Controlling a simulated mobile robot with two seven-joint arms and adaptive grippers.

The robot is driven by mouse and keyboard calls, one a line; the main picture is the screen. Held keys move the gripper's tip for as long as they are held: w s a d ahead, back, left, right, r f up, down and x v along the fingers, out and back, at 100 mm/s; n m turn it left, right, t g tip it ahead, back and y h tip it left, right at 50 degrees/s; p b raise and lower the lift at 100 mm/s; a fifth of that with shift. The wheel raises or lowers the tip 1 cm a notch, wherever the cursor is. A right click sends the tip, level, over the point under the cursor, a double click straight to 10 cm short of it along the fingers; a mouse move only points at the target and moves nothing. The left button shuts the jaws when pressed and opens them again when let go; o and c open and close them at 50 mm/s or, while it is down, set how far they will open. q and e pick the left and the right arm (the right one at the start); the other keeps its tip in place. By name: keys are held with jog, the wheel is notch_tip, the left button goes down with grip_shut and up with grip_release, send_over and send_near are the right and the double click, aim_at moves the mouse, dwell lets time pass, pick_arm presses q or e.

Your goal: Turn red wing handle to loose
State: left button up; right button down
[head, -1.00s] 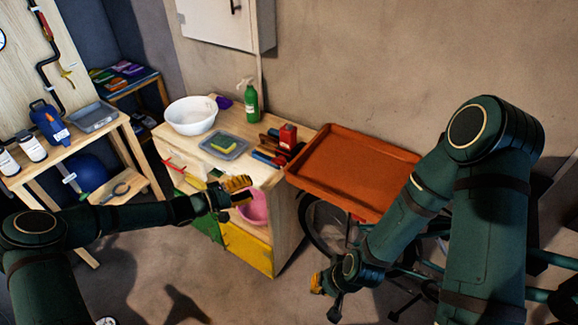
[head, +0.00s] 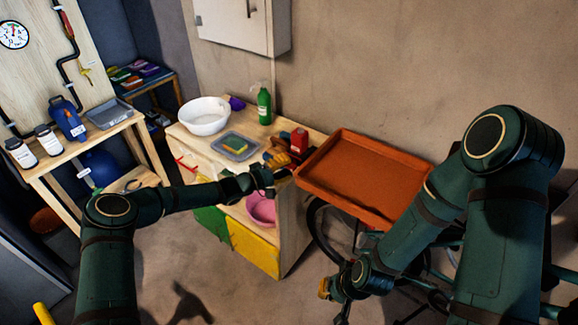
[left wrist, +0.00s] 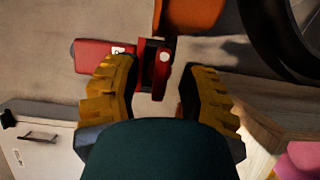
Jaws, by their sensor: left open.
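A red body with a small white label (left wrist: 92,50) shows in the left wrist view, with a black bracket and a red wing handle (left wrist: 162,70) with a white dot beside it. In the head view the red body (head: 299,140) stands at the right end of the wooden cabinet top; the handle is hard to make out there. My left gripper (left wrist: 158,84) is open, its yellow fingers on either side of the handle; contact cannot be told. In the head view the left gripper (head: 277,160) is at the cabinet's front right. My right gripper (head: 326,288) hangs low, its jaws unclear.
An orange tray (head: 365,172) lies just right of the red body. A grey tray with a sponge (head: 236,147), a white bowl (head: 203,117) and a green spray bottle (head: 264,106) stand on the cabinet. A pink bucket (head: 261,208) sits below my left gripper.

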pick_arm(q)
jog(key=shift+w+d, duration=0.25)
jog(key=shift+d, duration=0.25)
jog(key=shift+a, duration=0.1)
grip_shut()
